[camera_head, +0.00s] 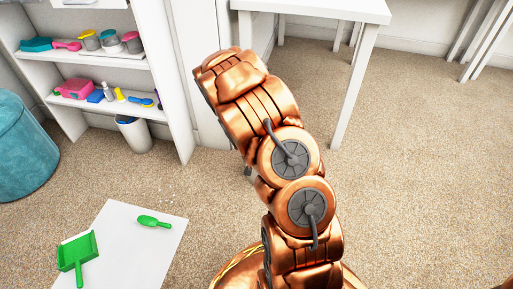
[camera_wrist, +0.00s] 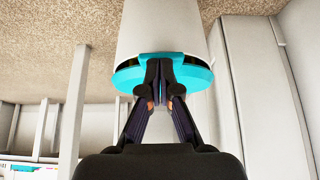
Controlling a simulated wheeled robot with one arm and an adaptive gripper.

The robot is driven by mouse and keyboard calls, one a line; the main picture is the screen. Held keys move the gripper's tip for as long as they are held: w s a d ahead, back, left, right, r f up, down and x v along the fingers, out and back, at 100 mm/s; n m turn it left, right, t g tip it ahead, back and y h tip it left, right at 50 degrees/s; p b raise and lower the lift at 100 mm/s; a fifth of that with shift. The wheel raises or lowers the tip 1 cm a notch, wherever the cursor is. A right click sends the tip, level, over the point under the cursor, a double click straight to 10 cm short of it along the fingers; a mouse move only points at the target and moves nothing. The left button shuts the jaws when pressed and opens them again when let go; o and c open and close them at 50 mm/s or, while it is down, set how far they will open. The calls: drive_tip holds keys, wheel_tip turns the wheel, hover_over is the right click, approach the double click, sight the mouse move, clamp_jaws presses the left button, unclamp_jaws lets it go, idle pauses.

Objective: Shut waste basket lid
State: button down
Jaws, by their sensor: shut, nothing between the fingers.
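The waste basket (camera_wrist: 160,25) is white and appears upside down in the wrist view, with the carpet at the top of the picture. Its turquoise lid (camera_wrist: 128,78) shows on both sides of my fingers, with dark gaps at its left and right edges. My gripper (camera_wrist: 160,66) is shut and empty, its fingertips in front of the middle of the lid. I cannot tell whether they touch it. The fingers hide the lid's middle, so its exact angle is unclear. In the head view my copper arm hides my gripper, and I cannot make out this basket.
A white shelf unit (camera_head: 105,60) with small items stands at the left, with a small blue-rimmed bin (camera_head: 134,134) under it. A white table (camera_head: 330,8) is behind my arm. A green dustpan (camera_head: 78,257) and green brush (camera_head: 153,221) lie on a white sheet. Carpet at right is clear.

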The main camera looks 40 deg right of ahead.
drive_tip(key=shift+s+a+f, duration=0.15)
drive_tip(key=shift+f, duration=0.95)
drive_tip(key=p+v, duration=0.4)
drive_tip(key=v, duration=0.9)
drive_tip(key=shift+a, duration=0.2)
